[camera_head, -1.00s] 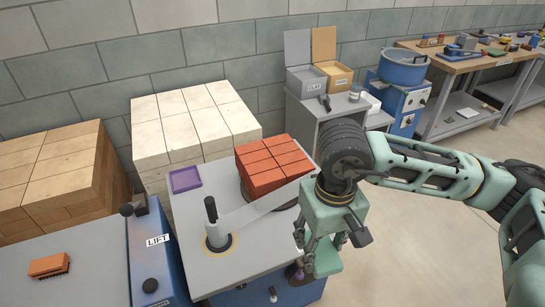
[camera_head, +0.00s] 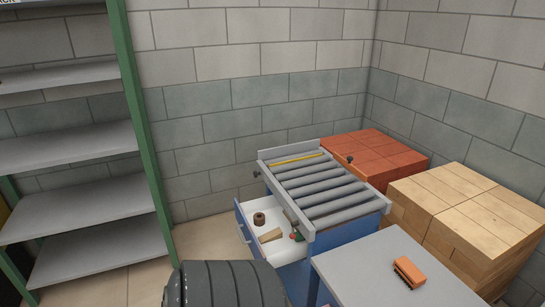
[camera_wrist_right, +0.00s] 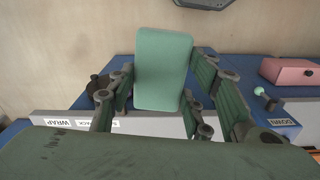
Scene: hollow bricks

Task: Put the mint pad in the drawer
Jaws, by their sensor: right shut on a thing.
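The mint pad (camera_wrist_right: 163,60) is a pale green rounded block in the right wrist view. My right gripper (camera_wrist_right: 163,82) is shut on it, with a finger on each side. The drawer (camera_head: 282,211) stands open under the roller table in the head view, its inside white and its front facing left. It holds a brown ring-shaped piece (camera_head: 259,218), a tan wedge (camera_head: 270,235) and a small red and green item (camera_head: 296,235). The right gripper is outside the head view. My left gripper is not in view.
The roller table (camera_head: 325,190) rises directly behind the drawer. Brick stacks stand behind, and a green-framed shelf (camera_head: 75,150) is at left. In the right wrist view, a pink block (camera_wrist_right: 290,71) lies on a blue surface.

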